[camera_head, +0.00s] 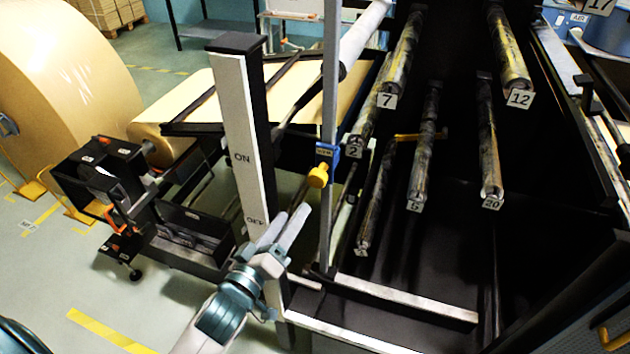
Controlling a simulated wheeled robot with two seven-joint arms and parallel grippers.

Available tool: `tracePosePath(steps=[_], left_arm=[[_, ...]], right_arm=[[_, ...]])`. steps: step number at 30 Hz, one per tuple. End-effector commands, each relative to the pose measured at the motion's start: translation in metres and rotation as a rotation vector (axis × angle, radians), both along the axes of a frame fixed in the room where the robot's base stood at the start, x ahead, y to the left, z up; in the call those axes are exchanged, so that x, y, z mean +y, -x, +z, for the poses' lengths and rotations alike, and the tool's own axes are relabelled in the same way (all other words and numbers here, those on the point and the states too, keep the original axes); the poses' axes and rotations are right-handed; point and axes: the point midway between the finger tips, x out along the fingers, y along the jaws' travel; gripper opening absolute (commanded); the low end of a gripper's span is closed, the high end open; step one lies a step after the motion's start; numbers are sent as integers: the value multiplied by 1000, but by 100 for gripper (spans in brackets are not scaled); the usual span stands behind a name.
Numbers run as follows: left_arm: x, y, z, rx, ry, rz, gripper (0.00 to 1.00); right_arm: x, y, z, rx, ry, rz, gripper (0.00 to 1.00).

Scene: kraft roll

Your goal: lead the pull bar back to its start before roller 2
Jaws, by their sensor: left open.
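A yellow knob (318,176) sits at a blue block (326,151) on the upright grey post. A thin yellow bar (415,137) runs crosswise among the rollers behind it; I cannot tell whether the two join as the pull bar. The roller tagged 2 (358,131) is just right of the post, its near end above and right of the knob. My left gripper (293,218) is open and empty, its fingers pointing up toward the knob, below and left of it and apart from it in the picture. My right gripper is not in view.
Rollers tagged 7 (401,60), 12 (508,50) and 5 (424,150) hang in the dark frame. A white ON/OFF post (240,140) stands close left of my gripper. A large kraft roll (70,80) is at left. Pale frame bars (405,298) cross below right.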

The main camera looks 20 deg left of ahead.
Motion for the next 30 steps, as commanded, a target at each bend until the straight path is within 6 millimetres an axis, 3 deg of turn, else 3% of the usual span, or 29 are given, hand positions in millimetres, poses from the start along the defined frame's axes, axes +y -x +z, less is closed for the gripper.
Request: tracePosePath(steps=[30], left_arm=[[-17,-124,-1,-2,-1,0,54]], right_arm=[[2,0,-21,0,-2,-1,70]])
